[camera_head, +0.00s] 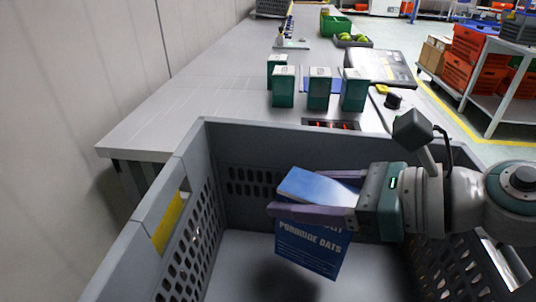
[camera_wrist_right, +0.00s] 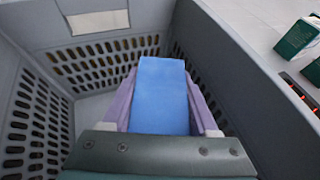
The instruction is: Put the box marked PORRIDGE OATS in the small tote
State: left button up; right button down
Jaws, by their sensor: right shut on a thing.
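The blue box marked PORRIDGE OATS (camera_head: 312,245) is held inside the grey tote (camera_head: 205,160), tilted, above the tote's floor. A dark shadow lies on the floor below it. My right gripper (camera_head: 300,195) comes in from the right with its purple fingers shut on the box's upper part. In the right wrist view the box's blue face (camera_wrist_right: 160,95) sits between both fingers, with the tote's slotted walls (camera_wrist_right: 105,55) around it. My left gripper is not in view.
A grey table (camera_head: 190,95) stands behind the tote. Several green cartons (camera_head: 319,88) stand on it just beyond the tote's far wall. A flat grey device (camera_head: 380,66) lies behind them. Orange totes (camera_head: 470,45) stand on shelving at the right.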

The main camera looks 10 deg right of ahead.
notch_tip(320, 180, down, 3)
jog(key=shift+r+b, duration=0.2)
jog(key=shift+b, duration=0.15)
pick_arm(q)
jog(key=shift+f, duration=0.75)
pick_arm(e)
jog(key=shift+f+b, duration=0.6)
jog(key=shift+b, duration=0.05)
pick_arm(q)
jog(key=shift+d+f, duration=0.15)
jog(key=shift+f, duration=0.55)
pick_arm(e)
jog(key=shift+c, duration=0.8)
grip_release()
jog(key=shift+f, duration=0.15)
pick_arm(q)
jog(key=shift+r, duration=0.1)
